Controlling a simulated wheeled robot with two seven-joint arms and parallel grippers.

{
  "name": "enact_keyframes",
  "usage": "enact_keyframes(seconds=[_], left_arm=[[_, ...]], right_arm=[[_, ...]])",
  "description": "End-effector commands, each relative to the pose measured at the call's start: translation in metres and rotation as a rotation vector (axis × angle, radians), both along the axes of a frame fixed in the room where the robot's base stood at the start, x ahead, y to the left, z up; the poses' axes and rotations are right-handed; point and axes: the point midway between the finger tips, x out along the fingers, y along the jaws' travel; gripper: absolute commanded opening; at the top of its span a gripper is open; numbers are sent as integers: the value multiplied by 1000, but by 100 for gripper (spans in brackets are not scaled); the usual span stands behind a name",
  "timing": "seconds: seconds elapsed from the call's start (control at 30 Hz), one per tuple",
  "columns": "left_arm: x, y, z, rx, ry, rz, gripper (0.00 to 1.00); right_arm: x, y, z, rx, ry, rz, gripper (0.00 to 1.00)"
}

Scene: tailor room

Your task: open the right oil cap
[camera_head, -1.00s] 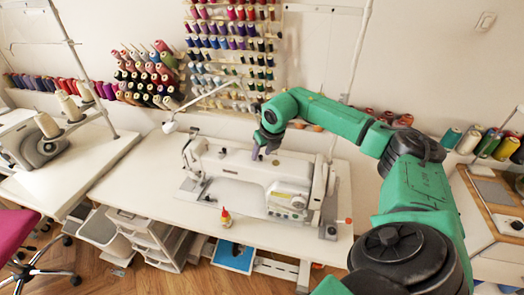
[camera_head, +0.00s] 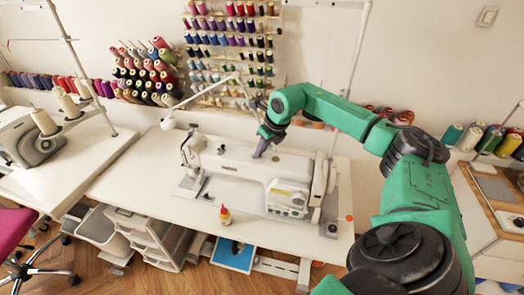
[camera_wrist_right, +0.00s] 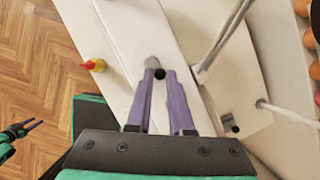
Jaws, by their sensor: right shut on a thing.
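The white sewing machine (camera_head: 238,165) stands on the white table. My right gripper (camera_head: 262,152) reaches down to its top. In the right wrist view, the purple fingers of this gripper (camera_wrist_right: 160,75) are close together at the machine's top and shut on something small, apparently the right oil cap. A small grey disc (camera_wrist_right: 152,62) shows just beyond the fingertips, with a dark round spot (camera_wrist_right: 160,74) between them. I cannot tell whether the cap is lifted or turned. My left gripper (camera_wrist_right: 30,127) shows small at the left edge of that view, its dark fingers apart.
A small bottle with a red tip (camera_head: 225,214) stands on the table in front of the machine. A thin pole (camera_head: 348,80) rises behind the machine, right of my gripper. Thread racks (camera_head: 230,50) hang on the wall.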

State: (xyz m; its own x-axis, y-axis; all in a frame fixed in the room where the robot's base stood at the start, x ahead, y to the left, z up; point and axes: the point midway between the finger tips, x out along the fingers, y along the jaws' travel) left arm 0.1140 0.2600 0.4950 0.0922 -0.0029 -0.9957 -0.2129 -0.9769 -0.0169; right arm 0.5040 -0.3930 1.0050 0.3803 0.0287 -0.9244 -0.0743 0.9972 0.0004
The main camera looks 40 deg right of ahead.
Motion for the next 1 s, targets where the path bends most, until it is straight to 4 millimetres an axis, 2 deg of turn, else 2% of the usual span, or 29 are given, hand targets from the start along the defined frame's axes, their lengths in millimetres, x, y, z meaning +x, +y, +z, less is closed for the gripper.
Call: enact_keyframes(seconds=[0.3, 1.0], left_arm=[[0, 0, -9, 0, 0, -1, 50], [0, 0, 2, -1, 0, 0, 50]], right_arm=[[2, -3, 1, 4, -5, 290, 0], [7, -8, 3, 3, -7, 931, 0]])
